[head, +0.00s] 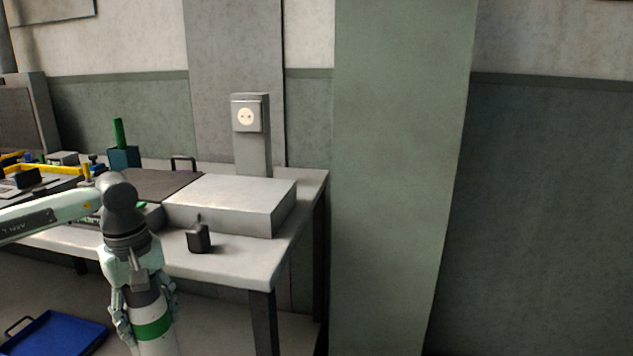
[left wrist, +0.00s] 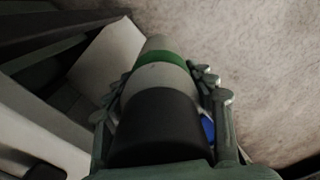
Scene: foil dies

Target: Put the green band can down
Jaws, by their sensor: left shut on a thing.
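The green band can (head: 159,346) is a pale cylinder with a green band and a dark end. My left gripper (head: 147,310) is shut on it, with a finger on each side. In the head view the can hangs in front of the table's front edge, and its lower end runs out of the picture. In the left wrist view the can (left wrist: 160,75) lies between the fingers (left wrist: 163,92), its dark end nearest the camera. My right gripper is in neither view.
The table (head: 236,264) carries a grey slab (head: 235,203), a small black block (head: 199,238), a socket post (head: 252,140) and a teal holder with a green handle (head: 123,156). A blue tray (head: 58,335) lies low at the left. Yellow-edged items crowd the table's left end.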

